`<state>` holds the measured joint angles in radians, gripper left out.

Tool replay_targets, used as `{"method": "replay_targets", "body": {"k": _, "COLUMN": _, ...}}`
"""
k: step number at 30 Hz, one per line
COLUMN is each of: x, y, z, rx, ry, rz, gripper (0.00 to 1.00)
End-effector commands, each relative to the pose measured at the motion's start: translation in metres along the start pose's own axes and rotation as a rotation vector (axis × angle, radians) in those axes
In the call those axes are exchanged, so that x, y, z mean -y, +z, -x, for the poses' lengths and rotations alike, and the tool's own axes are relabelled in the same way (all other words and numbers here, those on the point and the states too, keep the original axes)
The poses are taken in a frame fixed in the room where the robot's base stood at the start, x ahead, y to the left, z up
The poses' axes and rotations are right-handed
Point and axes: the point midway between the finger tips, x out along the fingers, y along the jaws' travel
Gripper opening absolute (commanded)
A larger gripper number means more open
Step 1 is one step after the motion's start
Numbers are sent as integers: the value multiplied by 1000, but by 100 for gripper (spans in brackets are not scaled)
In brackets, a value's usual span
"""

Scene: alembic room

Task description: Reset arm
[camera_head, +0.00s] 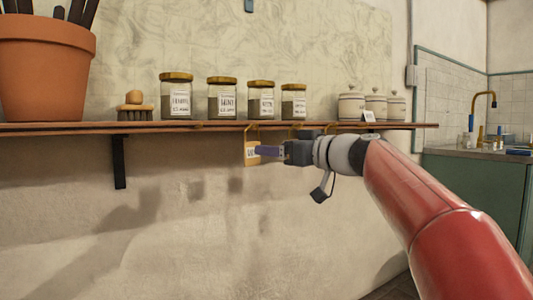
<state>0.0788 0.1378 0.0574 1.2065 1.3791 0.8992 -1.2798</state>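My gripper (268,151) is at the end of my red arm, just below the front edge of the wooden shelf, near the picture's middle. Its dark fingers point left. Their tips lie in front of or touch a small tan tag (251,158) with a white label, which hangs under the shelf. I cannot tell whether the fingers are open, shut, or shut on the tag. The arm reaches in from the lower right, stretched out towards the wall.
The shelf (60,128) holds a terracotta pot (45,70), a brush (135,113), several labelled jars (227,98) and white canisters (351,106). A black bracket (119,162) supports it. A green counter (475,185) with a brass tap (483,98) stands right. The wall below the shelf is bare.

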Motion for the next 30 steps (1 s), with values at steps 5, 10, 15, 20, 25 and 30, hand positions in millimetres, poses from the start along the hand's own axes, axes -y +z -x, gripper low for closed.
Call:
{"method": "replay_targets", "body": {"k": 5, "x": 1, "y": 1, "z": 19, "rx": 6, "ry": 3, "rz": -3, "gripper": 71}}
{"method": "replay_targets", "body": {"k": 10, "x": 24, "y": 21, "z": 40, "rx": 147, "ry": 39, "rz": -79, "gripper": 71}}
{"method": "replay_targets", "body": {"k": 15, "x": 71, "y": 87, "z": 100, "rx": 454, "ry": 176, "rz": -245, "gripper": 71}}
{"method": "replay_targets", "body": {"k": 20, "x": 112, "y": 164, "z": 184, "rx": 722, "ry": 380, "rz": -377, "gripper": 71}}
{"method": "replay_targets", "body": {"k": 25, "x": 143, "y": 232, "z": 267, "rx": 908, "ry": 596, "rz": -442, "gripper": 71}}
{"method": "replay_targets", "body": {"k": 30, "x": 157, "y": 271, "z": 316, "rx": 992, "ry": 733, "rz": -458, "gripper": 71}}
